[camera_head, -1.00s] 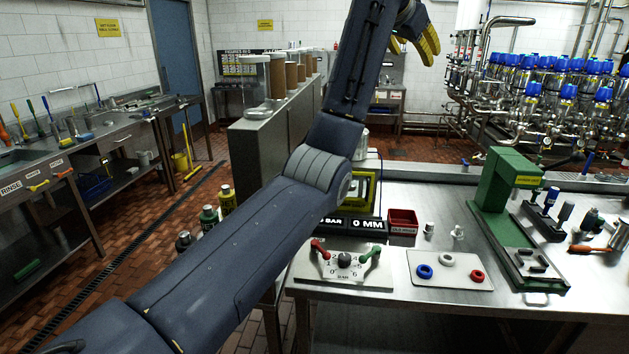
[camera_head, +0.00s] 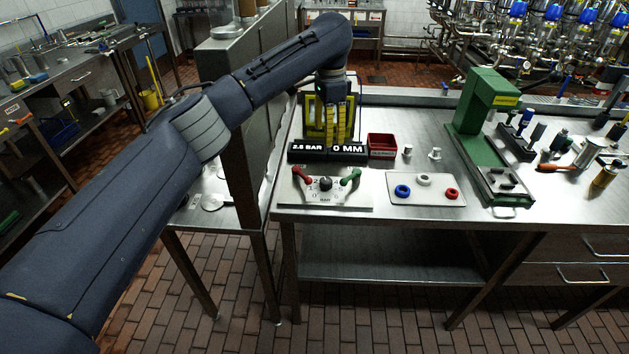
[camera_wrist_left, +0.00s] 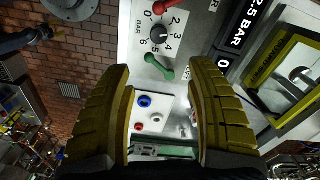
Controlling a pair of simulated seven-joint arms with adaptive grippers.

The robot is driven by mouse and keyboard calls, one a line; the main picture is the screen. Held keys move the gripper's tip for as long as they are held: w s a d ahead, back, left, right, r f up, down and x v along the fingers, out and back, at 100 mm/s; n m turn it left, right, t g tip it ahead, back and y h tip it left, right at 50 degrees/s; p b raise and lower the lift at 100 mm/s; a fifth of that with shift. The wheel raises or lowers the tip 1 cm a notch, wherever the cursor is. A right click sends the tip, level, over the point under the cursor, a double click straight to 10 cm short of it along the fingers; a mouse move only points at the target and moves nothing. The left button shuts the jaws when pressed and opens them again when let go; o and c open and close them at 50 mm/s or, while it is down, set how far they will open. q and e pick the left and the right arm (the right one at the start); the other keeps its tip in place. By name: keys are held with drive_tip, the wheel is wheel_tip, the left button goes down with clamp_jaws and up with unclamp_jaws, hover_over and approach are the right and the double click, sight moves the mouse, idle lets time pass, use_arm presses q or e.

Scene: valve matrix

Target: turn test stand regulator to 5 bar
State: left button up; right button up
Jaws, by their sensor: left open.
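The regulator panel (camera_head: 291,195) lies at the front left of the steel bench. Its small dark knob (camera_head: 325,183) sits between a red lever (camera_head: 303,175) and a green lever (camera_head: 350,178). In the wrist view the knob (camera_wrist_left: 158,35) is ringed by a 0 to 6 BAR scale; its pointer is too small to read surely. The black display (camera_head: 308,150) reads about 2.5 BAR, beside 0 MM. My left gripper (camera_head: 338,140) is open and empty, fingers down, above and behind the panel, apart from the knob. My right gripper is out of view.
A plate with blue, white and red rings (camera_head: 424,192) lies right of the panel. A red bin (camera_head: 382,146) and a yellow-framed device (camera_head: 314,117) stand behind. A green press (camera_head: 484,105) is further right. The bench front edge is clear.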

sight(326, 180)
use_arm(q)
wheel_tip(326, 180, down, 18)
drive_tip(key=shift+s+r, duration=0.1)
drive_tip(key=shift+r, duration=0.15)
idle(0.4)
clamp_jaws()
idle(0.5)
